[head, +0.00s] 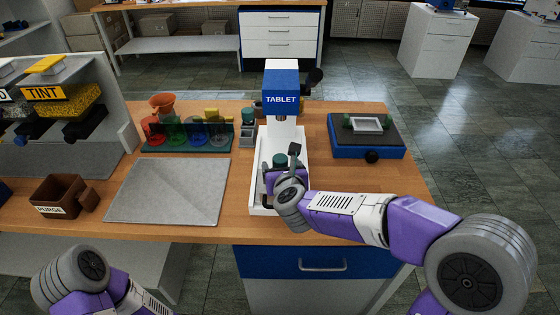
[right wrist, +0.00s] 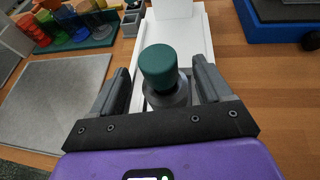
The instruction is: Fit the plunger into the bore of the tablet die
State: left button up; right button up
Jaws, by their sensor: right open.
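The plunger shows as a dark green knob (right wrist: 158,68) between the fingers of my right gripper (right wrist: 162,82) in the right wrist view. The green knob also shows in the head view (head: 280,159), on the white base of the tablet press (head: 282,92). A grey round part (right wrist: 174,96) sits right below the knob; I cannot tell if it is the plunger's lower part or the die. My right gripper (head: 283,174) is open, with gaps on both sides of the knob. The bore is hidden. My left gripper is out of view.
A grey mat (head: 168,193) and a brown PURGE box (head: 58,195) lie to the left. A green rack (head: 186,140) with coloured items stands behind the mat. A blue-based device (head: 366,150) stands at the right. Bare wood lies between it and the press.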

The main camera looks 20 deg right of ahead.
jog(key=shift+v, duration=1.7)
